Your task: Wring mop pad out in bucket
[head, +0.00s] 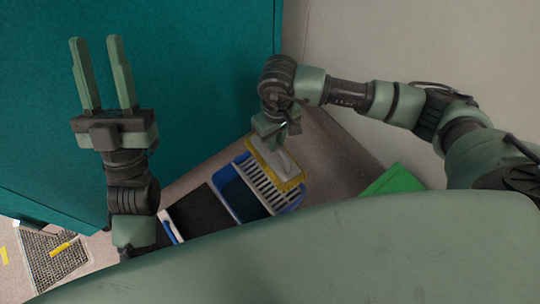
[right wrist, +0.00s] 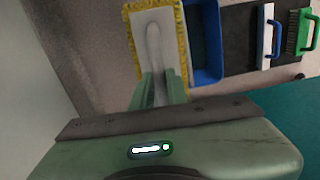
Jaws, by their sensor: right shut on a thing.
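The mop pad (head: 283,160), a white plate with a yellow fringe, is held in my right gripper (head: 272,128). In the right wrist view the gripper's fingers are shut on the grey handle of the pad (right wrist: 172,52). The blue bucket (head: 240,203) with a light slatted wringer grate (head: 262,185) is below. In the head view the pad overlaps the grate's upper edge; I cannot tell whether they touch. The bucket also shows right of the pad in the right wrist view (right wrist: 207,75). My left gripper (head: 98,72) is open and empty, raised before the teal cabinet.
A teal cabinet (head: 190,60) fills the left and a pale wall (head: 420,50) the right. A dark tray (head: 200,222) adjoins the bucket. White-and-blue (right wrist: 265,35) and green (right wrist: 306,32) handled tools lie beyond it. A green object (head: 393,180) is on the right.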

